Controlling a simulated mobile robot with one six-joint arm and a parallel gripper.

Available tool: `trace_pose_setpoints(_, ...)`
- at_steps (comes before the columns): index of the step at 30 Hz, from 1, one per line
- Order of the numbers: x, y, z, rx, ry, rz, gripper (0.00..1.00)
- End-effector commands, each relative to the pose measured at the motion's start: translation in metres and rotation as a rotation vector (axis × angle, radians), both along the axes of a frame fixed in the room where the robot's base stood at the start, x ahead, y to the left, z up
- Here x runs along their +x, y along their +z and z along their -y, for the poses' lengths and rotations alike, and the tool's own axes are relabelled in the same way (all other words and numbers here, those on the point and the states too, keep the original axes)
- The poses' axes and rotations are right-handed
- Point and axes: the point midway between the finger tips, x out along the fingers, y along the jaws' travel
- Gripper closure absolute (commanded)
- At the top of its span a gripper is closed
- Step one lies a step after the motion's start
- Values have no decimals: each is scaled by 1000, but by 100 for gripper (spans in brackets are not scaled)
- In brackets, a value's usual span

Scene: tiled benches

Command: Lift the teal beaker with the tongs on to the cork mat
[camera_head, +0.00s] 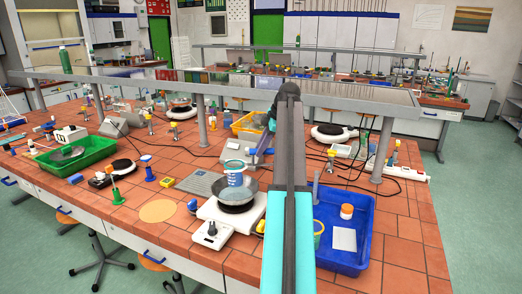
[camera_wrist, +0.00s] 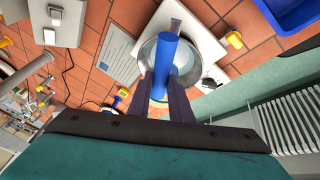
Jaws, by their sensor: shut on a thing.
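The teal beaker (camera_head: 235,178) stands upright in a round grey pan (camera_head: 253,203) on a white hot plate. The cork mat (camera_head: 158,210) is a bare tan disc on the tiles, left of the hot plate. In the wrist view my gripper (camera_wrist: 160,98) is shut on a blue bar (camera_wrist: 164,66), which looks like the handle of the tongs; a grey end shows past it. This handle hides much of the pan and beaker there, so I cannot tell whether the tongs touch the beaker.
A blue tray (camera_head: 345,262) with a jar and other items stands right of my arm. A green tray (camera_head: 95,158) is at the left. A grey panel (camera_head: 203,184) lies behind the mat. A raised shelf (camera_head: 340,90) on posts crosses behind.

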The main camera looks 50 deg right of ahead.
Motion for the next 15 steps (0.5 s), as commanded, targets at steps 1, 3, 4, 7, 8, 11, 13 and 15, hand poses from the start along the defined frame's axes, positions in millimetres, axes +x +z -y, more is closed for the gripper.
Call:
trace_pose_setpoints(1,0,4,0,0,0,1,100)
trace_pose_setpoints(3,0,7,0,0,0,1,100)
trace_pose_setpoints(4,0,8,0,0,0,1,100)
trace_pose_setpoints(7,0,10,0,0,0,1,100)
trace_pose_setpoints(8,0,10,0,0,0,1,100)
trace_pose_setpoints(11,0,10,0,0,0,1,100)
trace_pose_setpoints(13,0,10,0,0,0,1,100)
trace_pose_setpoints(15,0,10,0,0,0,1,100)
